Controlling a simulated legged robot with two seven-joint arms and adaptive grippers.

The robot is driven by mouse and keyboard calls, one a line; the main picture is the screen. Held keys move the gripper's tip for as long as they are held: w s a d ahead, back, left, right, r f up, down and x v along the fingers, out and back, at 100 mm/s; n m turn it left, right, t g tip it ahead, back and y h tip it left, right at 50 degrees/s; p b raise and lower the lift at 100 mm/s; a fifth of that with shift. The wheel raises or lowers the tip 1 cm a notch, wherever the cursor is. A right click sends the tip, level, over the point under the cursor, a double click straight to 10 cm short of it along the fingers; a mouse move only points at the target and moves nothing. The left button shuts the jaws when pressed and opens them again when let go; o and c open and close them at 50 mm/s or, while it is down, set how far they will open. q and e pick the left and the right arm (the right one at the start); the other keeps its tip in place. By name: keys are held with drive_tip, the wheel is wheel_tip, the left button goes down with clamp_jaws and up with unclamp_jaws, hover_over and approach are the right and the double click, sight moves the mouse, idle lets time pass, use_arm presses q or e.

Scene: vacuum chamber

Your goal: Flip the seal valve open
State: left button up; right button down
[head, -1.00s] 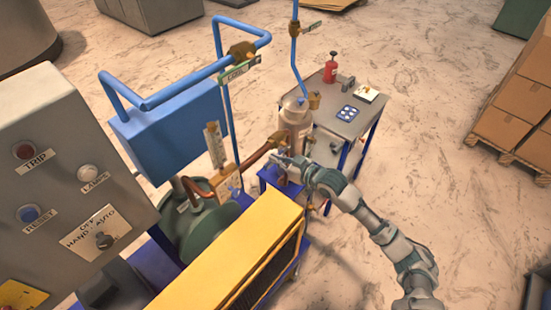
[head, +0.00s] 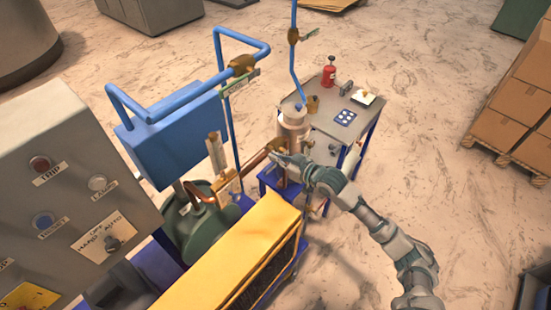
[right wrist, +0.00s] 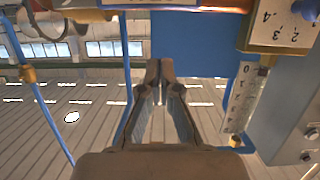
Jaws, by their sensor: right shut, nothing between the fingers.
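My right gripper (head: 276,157) is shut and empty. In the head view its fingertips are close to the copper pipe (head: 252,164), beside the grey cylinder (head: 294,124); I cannot tell whether they touch. In the right wrist view the gripper (right wrist: 160,68) has its fingers together, pointing at a copper-coloured part at the top edge. Brass valves with green tags sit on the blue pipes, one at the left (head: 242,66) and one at the back (head: 294,36). I cannot read which is the seal valve. My left gripper is not in view.
A grey control panel (head: 70,190) and a blue box (head: 172,135) stand at the left. A yellow-topped unit (head: 240,255) is in front.

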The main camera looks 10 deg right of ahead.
drive_tip(key=b+v, duration=0.2)
drive_tip(key=v, duration=0.7)
drive_tip(key=shift+s+d+f, duration=0.15)
drive_tip(key=shift+d, duration=0.05)
